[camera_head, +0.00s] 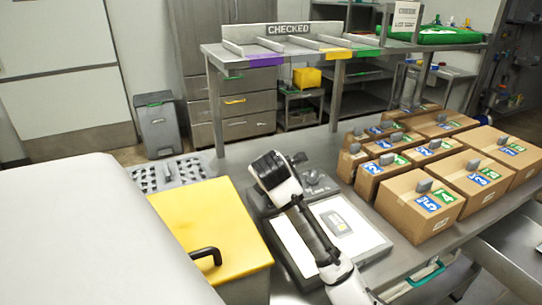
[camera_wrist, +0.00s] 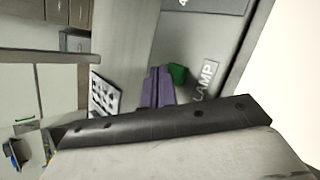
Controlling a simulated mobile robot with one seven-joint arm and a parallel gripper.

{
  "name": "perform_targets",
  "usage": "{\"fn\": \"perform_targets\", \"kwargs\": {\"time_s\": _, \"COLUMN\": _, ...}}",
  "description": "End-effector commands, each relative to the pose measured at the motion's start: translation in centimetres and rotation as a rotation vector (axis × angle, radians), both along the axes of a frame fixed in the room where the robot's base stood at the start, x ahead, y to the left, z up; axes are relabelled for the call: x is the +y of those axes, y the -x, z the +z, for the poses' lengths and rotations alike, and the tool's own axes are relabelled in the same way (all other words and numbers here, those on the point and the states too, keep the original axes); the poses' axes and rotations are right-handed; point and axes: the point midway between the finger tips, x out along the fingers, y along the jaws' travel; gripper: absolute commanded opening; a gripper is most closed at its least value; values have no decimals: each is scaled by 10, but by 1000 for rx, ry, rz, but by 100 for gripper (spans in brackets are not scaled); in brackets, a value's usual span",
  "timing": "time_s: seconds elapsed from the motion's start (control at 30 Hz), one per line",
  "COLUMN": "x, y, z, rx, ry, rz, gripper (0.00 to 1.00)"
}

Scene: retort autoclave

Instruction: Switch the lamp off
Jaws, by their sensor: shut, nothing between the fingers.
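In the wrist view, a green switch piece (camera_wrist: 178,72) sits beside a white label reading LAMP (camera_wrist: 205,80) on a grey surface. My gripper (camera_wrist: 158,72) is shut and empty, its two purple-grey fingers together just left of the green piece. I cannot tell whether they touch it. In the head view, my white and black arm reaches over a low box with a bright white panel (camera_head: 359,240); a grey control part (camera_head: 318,187) is at its back. My wrist hides the fingertips and the switch there.
Several cardboard boxes (camera_head: 420,205) stand right of the panel. A yellow lid with a black handle (camera_head: 207,254) is at left, by a perforated grey tray (camera_head: 172,172). A raised shelf marked CHECKED (camera_head: 288,29) stands behind.

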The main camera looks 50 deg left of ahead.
Motion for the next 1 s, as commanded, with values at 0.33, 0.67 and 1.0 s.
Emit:
{"fn": "perform_targets", "kwargs": {"time_s": 0.33, "x": 0, "y": 0, "z": -2, "rx": 0, "ry": 0, "rz": 0, "gripper": 0}}
{"fn": "perform_targets", "kwargs": {"time_s": 0.67, "x": 0, "y": 0, "z": -6, "rx": 1, "ry": 0, "rz": -1, "gripper": 0}}
{"fn": "perform_targets", "kwargs": {"time_s": 1.0, "x": 0, "y": 0, "z": -10, "rx": 1, "ry": 0, "rz": -1, "gripper": 0}}
